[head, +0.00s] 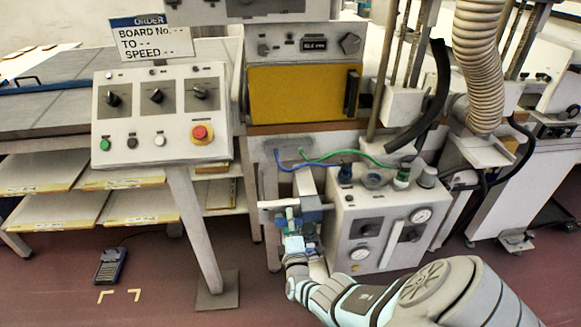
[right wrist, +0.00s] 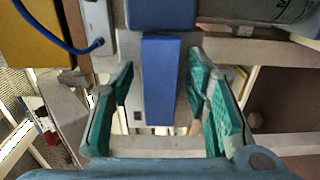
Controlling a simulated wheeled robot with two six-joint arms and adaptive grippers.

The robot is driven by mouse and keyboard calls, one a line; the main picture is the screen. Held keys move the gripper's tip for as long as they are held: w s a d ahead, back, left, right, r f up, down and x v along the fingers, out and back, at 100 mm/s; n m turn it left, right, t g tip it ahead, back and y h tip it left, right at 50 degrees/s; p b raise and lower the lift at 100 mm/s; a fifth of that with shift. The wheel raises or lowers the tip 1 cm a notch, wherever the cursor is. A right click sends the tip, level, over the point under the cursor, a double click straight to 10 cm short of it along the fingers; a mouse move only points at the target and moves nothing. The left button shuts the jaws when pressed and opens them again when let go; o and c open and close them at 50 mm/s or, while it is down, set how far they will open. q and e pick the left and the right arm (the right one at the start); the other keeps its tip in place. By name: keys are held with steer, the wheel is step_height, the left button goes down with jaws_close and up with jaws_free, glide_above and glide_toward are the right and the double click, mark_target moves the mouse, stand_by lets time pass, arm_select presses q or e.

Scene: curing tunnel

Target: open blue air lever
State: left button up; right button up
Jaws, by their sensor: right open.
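The blue air lever (right wrist: 160,80) is a flat blue bar in the middle of the right wrist view, below a wider blue block (right wrist: 160,14). My right gripper (right wrist: 161,92) is open, with green-padded fingers on either side of the bar. Gaps show between the pads and the bar, so it is not gripped. In the head view my right gripper (head: 293,222) is at the left side of the grey box with gauges (head: 375,222), and its fingers partly hide the lever area. My left gripper is not in view.
A blue hose (head: 300,167) and a green hose (head: 345,155) run to the top of the gauge box. A control panel (head: 163,112) with a red button stands on a post at left. A foot pedal (head: 110,265) lies on the floor.

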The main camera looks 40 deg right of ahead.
steer(key=v, duration=1.2)
